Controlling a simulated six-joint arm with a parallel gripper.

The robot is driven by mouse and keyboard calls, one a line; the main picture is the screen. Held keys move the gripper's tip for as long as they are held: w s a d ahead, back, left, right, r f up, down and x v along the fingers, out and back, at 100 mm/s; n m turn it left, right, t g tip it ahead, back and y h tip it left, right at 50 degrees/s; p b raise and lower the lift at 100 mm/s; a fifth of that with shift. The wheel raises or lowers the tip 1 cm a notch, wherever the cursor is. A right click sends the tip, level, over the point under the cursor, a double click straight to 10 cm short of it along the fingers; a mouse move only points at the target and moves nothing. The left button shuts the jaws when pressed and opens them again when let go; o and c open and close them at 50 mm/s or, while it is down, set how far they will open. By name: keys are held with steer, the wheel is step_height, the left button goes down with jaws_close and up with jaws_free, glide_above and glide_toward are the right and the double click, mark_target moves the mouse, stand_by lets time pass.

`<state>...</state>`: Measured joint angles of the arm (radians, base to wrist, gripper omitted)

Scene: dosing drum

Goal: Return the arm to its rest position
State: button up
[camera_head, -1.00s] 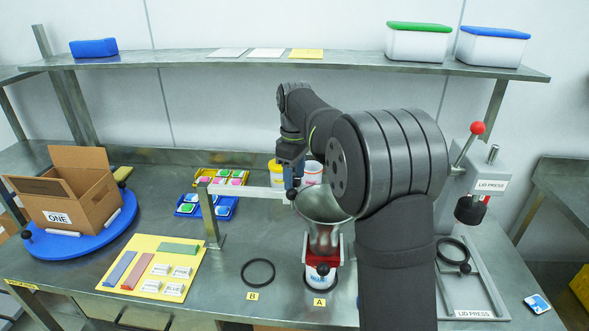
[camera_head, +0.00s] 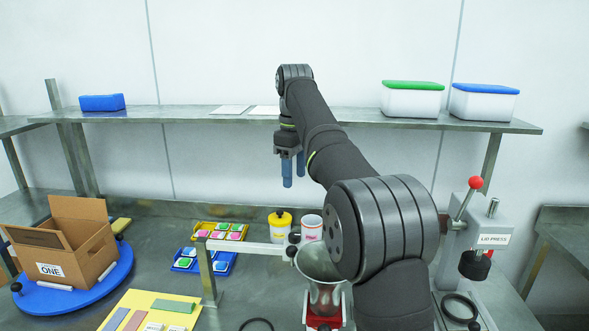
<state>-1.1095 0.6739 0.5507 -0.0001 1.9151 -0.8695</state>
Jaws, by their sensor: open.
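My gripper (camera_head: 293,170) shows in the head view near the middle, pointing down with two blue fingers apart. It is open and holds nothing. It hangs in the air in front of the shelf, above the back of the bench. My dark arm reaches up to it from the lower right and hides part of the bench and shelf.
Below my gripper are a yellow-lidded jar (camera_head: 280,222), a white cup (camera_head: 312,228) and a metal funnel (camera_head: 322,268) by a rail. A lid press (camera_head: 487,236) stands right. A carton (camera_head: 65,245) sits left on a blue turntable (camera_head: 70,299). The shelf (camera_head: 200,116) runs behind.

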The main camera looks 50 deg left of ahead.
mark_target(294, 235)
steer(key=shift+r, duration=0.3)
steer(key=shift+f, duration=0.1)
stand_by(0.4)
step_height(294, 235, down, 17)
steer(key=shift+f, duration=0.15)
stand_by(0.5)
